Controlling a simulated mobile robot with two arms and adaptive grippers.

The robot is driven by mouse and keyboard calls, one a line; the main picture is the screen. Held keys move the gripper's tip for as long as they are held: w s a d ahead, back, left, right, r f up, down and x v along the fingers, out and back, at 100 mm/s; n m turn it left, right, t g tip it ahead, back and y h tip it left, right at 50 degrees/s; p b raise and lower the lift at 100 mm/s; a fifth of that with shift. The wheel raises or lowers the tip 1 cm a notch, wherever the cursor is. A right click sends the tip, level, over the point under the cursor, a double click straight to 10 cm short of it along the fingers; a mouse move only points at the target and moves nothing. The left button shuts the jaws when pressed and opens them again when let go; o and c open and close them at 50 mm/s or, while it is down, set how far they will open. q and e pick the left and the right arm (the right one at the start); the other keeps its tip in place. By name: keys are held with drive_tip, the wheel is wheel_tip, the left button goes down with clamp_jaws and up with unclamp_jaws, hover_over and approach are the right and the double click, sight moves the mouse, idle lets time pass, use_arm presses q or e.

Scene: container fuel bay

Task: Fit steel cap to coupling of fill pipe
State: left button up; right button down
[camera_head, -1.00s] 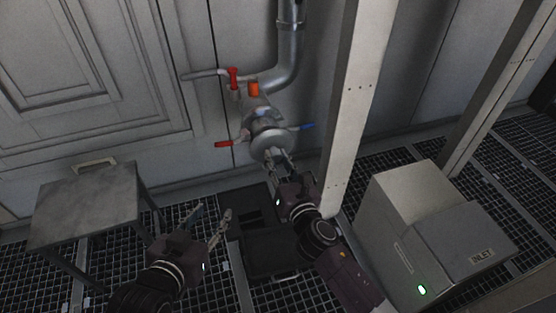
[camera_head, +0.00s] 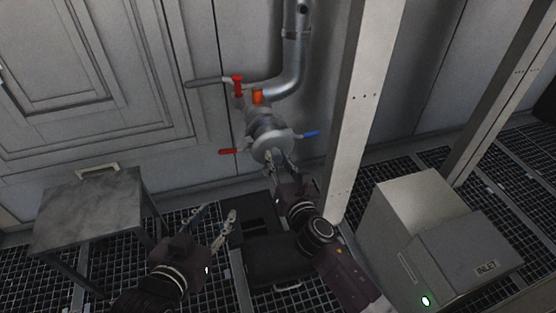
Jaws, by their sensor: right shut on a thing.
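The steel fill pipe (camera_head: 292,68) comes down the wall and bends toward a coupling (camera_head: 264,123) with a red lever (camera_head: 229,152) on its left and a blue lever (camera_head: 306,134) on its right. The round steel cap (camera_head: 270,145) is at the coupling's front end; whether it is seated or just in front I cannot tell. My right gripper (camera_head: 280,164) is shut on the cap from below. My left gripper (camera_head: 213,222) is open and empty, low and left of the coupling, above the grating.
A grey metal table (camera_head: 88,210) with a handle-like bracket (camera_head: 98,171) stands at left. A white post (camera_head: 357,110) rises just right of the coupling. A grey box marked INLET (camera_head: 465,250) stands at right. A dark open case (camera_head: 280,258) lies below on the grating.

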use_arm(q)
drive_tip(key=shift+f, duration=0.1)
idle(0.3)
drive_tip(key=shift+s+a+f+g, duration=0.1)
drive_tip(key=shift+s+f+g, duration=0.35)
drive_tip(key=shift+f, duration=0.2)
drive_tip(key=shift+w+r, duration=0.1)
drive_tip(key=shift+r, duration=0.05)
use_arm(e)
drive_tip(key=shift+w, duration=0.2)
